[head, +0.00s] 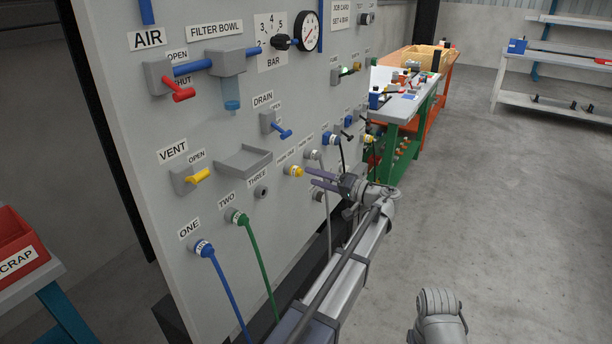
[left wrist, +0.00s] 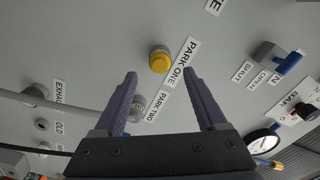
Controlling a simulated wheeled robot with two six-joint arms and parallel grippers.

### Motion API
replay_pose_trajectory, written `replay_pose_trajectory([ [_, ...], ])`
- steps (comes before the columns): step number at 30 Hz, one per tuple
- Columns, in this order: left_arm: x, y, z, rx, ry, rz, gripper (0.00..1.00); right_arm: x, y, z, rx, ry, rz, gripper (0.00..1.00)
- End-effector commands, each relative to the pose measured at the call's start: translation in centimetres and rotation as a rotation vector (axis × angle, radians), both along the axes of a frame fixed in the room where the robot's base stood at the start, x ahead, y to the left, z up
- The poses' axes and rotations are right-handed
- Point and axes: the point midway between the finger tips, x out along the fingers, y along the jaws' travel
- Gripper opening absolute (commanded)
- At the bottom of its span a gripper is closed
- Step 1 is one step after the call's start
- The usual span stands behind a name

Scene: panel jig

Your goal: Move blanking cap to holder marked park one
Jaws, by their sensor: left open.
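The blanking cap (head: 293,170) is yellow and sits on a holder on the upright grey panel. In the left wrist view the cap (left wrist: 159,60) is beside the label PARK ONE (left wrist: 183,62), and it looks seated there. My left gripper (head: 310,178) is open and empty, with its purple fingers pointing at the panel. In the left wrist view the left gripper (left wrist: 160,74) has the cap just beyond and between its fingertips, apart from them. The grey PARK TWO holder (left wrist: 136,108) lies close by. The holder behind the cap is hidden. My right gripper is out of view.
Port THREE (head: 261,191) is bare. A blue plug (head: 203,248) and a green plug (head: 239,217) with hanging hoses are on ports ONE and TWO. A small tray (head: 243,162) juts from the panel above. Open floor lies right of the panel.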

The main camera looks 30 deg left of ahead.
Motion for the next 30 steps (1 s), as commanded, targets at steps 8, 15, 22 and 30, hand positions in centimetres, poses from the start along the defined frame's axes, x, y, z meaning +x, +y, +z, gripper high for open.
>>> replay_pose_trajectory([
  [8,-0.2,-2.5,0.0,-0.001,0.0,0.001,0.74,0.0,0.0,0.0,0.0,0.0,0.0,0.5],
  [15,-0.2,-2.6,0.0,0.0,0.0,0.001,0.74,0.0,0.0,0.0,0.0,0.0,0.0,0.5],
  [22,-0.2,-2.6,0.0,0.0,0.0,0.001,0.74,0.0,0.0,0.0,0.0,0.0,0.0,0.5],
  [30,-0.2,-2.6,0.0,0.0,0.0,0.001,0.74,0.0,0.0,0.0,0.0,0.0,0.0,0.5],
])
